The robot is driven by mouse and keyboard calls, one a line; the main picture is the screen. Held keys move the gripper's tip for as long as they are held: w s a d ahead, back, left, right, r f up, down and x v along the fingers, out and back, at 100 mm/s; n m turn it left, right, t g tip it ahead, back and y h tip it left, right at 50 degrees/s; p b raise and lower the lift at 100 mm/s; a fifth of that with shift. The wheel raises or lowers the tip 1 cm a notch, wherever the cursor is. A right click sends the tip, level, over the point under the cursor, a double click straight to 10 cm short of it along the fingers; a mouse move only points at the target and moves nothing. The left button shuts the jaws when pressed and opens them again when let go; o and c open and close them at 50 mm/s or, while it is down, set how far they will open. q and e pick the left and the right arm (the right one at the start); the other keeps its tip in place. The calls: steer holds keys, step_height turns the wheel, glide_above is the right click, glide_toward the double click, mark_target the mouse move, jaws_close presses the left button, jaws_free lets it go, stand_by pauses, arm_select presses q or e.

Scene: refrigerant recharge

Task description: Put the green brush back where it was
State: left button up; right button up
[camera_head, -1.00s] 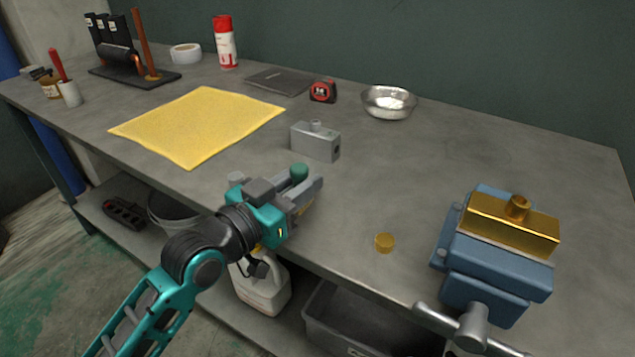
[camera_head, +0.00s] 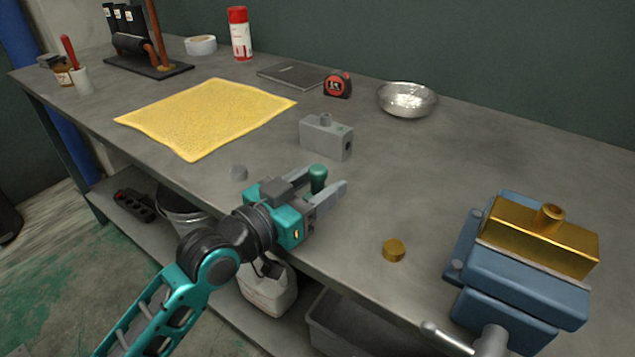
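The green brush (camera_head: 318,177) shows as a rounded dark green handle end sticking up at the fingers of my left gripper (camera_head: 328,194). The gripper appears shut on it, above the bench's front edge; the brush's lower part is hidden behind the fingers. At the far left of the bench a white cup (camera_head: 83,81) holds a red-handled tool (camera_head: 68,49). My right gripper is not in view.
A brass cap (camera_head: 394,250) and a blue vise (camera_head: 515,268) holding a brass block (camera_head: 542,240) are at right. A yellow cloth (camera_head: 205,115) lies at left.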

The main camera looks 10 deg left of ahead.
arm_select(q)
steer(key=shift+r, duration=0.1)
steer(key=shift+r, duration=0.2)
steer(key=v, duration=1.2)
steer(key=shift+p, duration=0.3)
steer(key=shift+f, duration=0.15)
